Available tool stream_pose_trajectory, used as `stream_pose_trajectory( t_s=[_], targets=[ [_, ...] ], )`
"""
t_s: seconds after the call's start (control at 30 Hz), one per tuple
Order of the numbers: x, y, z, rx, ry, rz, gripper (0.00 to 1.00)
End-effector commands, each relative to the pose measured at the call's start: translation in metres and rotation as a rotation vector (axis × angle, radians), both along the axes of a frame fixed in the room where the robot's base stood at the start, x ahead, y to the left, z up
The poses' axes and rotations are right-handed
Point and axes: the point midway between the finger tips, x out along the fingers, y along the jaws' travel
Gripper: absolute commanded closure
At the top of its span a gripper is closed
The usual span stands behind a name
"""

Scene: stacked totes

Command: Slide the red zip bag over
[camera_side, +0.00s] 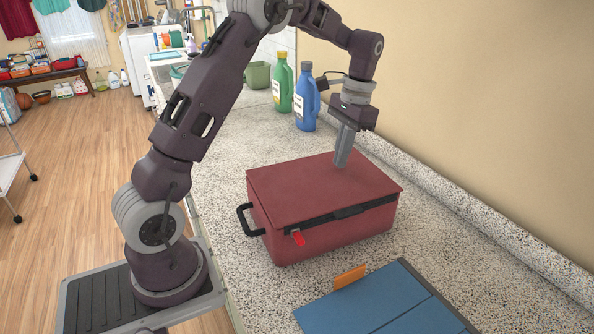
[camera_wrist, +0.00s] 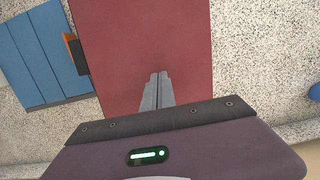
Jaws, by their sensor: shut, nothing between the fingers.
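The red zip bag (camera_side: 310,190) is a box-shaped case lying on the speckled counter. A black zip band runs along its front edge, with a bright red pull tab (camera_side: 298,237) near the front left corner and a black handle (camera_side: 247,219) on its left side. My gripper (camera_side: 341,165) points down at the bag's top near its back right part. Its fingers are shut and empty. The tips look to be at or just above the top; I cannot tell whether they touch. In the wrist view the shut fingers (camera_wrist: 158,82) lie over the plain red top (camera_wrist: 140,40).
A blue flat panel or case (camera_side: 385,303) with an orange tab (camera_side: 349,277) lies just in front of the bag. Green (camera_side: 283,83) and blue (camera_side: 307,95) bottles stand behind it. A wall and raised counter edge run along the right. Bare counter shows left and behind.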

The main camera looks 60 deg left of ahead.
Motion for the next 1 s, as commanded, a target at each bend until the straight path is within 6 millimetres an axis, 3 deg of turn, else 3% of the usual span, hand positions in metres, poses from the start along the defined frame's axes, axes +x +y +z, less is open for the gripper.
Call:
stream_pose_trajectory(
  t_s=[0.4,0.57,0.73,1.0],
  targets=[
    [-0.087,0.000,0.001,0.000,-0.002,0.003,1.00],
    [-0.114,0.001,0.001,0.000,-0.002,0.002,1.00],
    [-0.114,0.001,-0.013,0.000,-0.002,0.000,1.00],
    [-0.114,0.000,-0.017,0.000,0.000,0.000,1.00]
  ],
)
